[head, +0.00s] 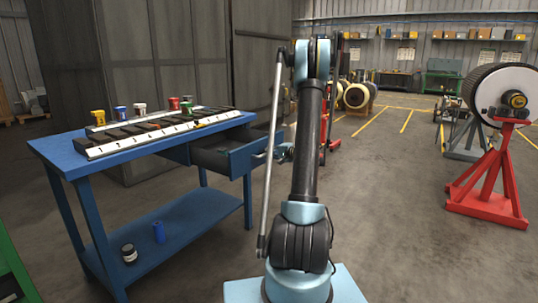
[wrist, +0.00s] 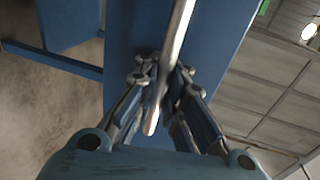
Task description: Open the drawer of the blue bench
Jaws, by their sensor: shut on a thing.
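The blue bench (head: 55,150) stands at the left in the head view. Its drawer (head: 243,161) is pulled part way out at the right end, and its dark inside shows. My gripper (head: 280,153) is at the drawer front, partly hidden behind my arm. In the wrist view my gripper (wrist: 164,75) is shut on the drawer's metal handle bar (wrist: 181,24), which runs between the two fingers. The blue drawer front (wrist: 215,40) fills the middle behind the fingers.
A long black-and-white rack (head: 150,133) and several small coloured pots lie on the bench top. A red stand (head: 487,190) with a rotor is at the right. The floor between is clear.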

